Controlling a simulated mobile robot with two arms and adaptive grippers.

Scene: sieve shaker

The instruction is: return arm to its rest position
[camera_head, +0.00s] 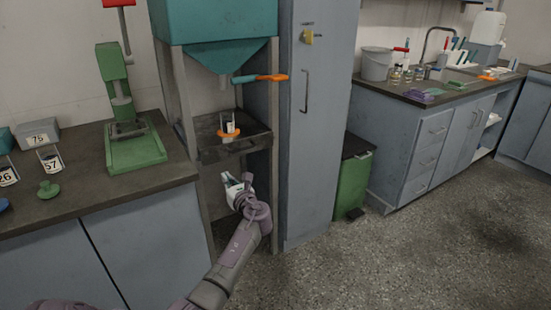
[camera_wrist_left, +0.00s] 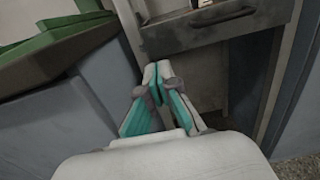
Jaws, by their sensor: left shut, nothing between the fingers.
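My left arm reaches up from the bottom of the head view. Its gripper (camera_head: 229,178) is in front of the hopper stand, below the stand's dark shelf (camera_head: 235,147). In the left wrist view the gripper (camera_wrist_left: 156,84) has its fingertips together with nothing between them. The dark shelf front with its handle (camera_wrist_left: 220,20) is just beyond and above the fingertips, and I see no contact. My right gripper is not in view.
A teal hopper (camera_head: 218,55) with an orange-tipped lever (camera_head: 262,78) stands above the shelf. A green press (camera_head: 134,145) is on the left counter. A tall grey cabinet (camera_head: 318,150) and a green bin (camera_head: 353,185) stand to the right. The floor (camera_head: 420,250) at right is clear.

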